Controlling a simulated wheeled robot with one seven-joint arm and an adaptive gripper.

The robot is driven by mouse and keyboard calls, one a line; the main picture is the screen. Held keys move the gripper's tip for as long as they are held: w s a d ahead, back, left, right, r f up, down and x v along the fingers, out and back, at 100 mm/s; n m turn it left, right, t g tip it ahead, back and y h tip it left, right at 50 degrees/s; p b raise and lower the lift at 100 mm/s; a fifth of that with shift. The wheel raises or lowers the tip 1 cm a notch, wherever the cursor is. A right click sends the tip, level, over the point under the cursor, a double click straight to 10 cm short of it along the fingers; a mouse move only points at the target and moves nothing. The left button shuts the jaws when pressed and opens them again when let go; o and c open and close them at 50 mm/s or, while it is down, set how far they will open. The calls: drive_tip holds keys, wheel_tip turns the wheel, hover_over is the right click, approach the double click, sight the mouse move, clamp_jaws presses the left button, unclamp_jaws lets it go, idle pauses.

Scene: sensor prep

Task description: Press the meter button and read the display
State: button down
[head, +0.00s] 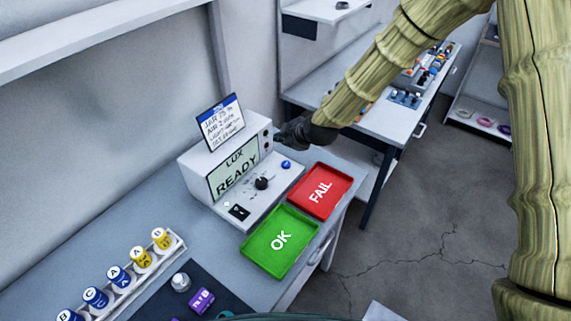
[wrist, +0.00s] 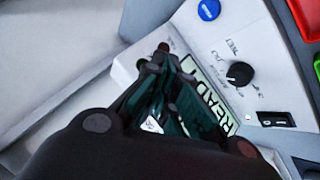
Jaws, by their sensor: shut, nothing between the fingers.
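The white meter (head: 192,168) stands on the grey bench. Its display (head: 234,172) reads "LUX READY", and the display also shows partly in the wrist view (wrist: 205,95). A blue button (head: 286,164) sits on its sloped front panel, at the top of the wrist view (wrist: 208,9). A black knob (head: 261,183) is beside it, also in the wrist view (wrist: 240,74). My gripper (head: 282,137) is shut and empty, at the meter's right end near the blue button; I cannot tell whether it touches the meter. In the wrist view my gripper (wrist: 162,58) hides part of the display.
A red FAIL tray (head: 333,180) and a green OK tray (head: 262,252) lie in front of the meter. A card (head: 220,122) with writing stands on top of it. A rack (head: 174,243) of labelled jars is at lower left. A second table (head: 376,121) stands behind.

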drive_tip(key=b, duration=0.2)
hover_over(284, 165)
drive_tip(key=w, duration=0.1)
drive_tip(key=shift+g, duration=0.3)
drive_tip(key=f, duration=0.7)
drive_tip(key=shift+w+a+f, duration=0.1)
drive_tip(key=shift+w+f, duration=0.05)
drive_tip(key=shift+w, duration=0.05)
drive_tip(key=shift+s+f+b, duration=0.3)
drive_tip(key=shift+f+b, duration=0.2)
drive_tip(key=shift+f, duration=0.25)
drive_tip(key=shift+s+f+b, duration=0.1)
drive_tip(key=shift+s+b, duration=0.3)
drive_tip(key=shift+s, duration=0.55)
drive_tip(key=shift+w+f, duration=0.65)
drive_tip(key=shift+w, duration=0.2)
drive_tip(key=shift+s+r, duration=0.4)
drive_tip(key=shift+r, duration=0.05)
drive_tip(key=shift+w+f, duration=0.25)
drive_tip(key=shift+f, duration=0.05)
drive_tip(key=shift+s+r, duration=0.15)
drive_tip(key=shift+r, duration=0.05)
drive_tip(key=shift+f, duration=0.1)
drive_tip(key=shift+f, duration=0.1)
